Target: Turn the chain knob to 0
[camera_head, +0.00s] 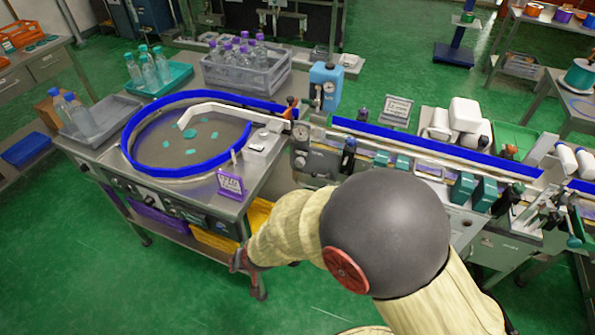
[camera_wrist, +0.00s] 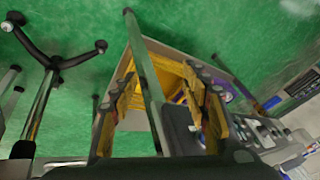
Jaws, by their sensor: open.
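Several small dark knobs sit on the front panel (camera_head: 165,208) of the steel table with the round feeder. A pale round dial (camera_head: 300,161) is on the left end of the conveyor machine. I cannot tell which control is the chain knob, and no scale or number is readable. My gripper (camera_wrist: 158,78) is open and empty, its yellow-and-dark fingers spread apart in the wrist view. In the head view, the end of my arm hangs low by the table's front right corner, below the panel; the fingers are not clear there.
The round feeder (camera_head: 128,139) has a blue rim and teal caps inside. A purple sign (camera_head: 231,184) stands at the table's front edge. A yellow bin (camera_head: 213,238) is on the lower shelf, near my arm. Green floor (camera_head: 110,285) is free in front.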

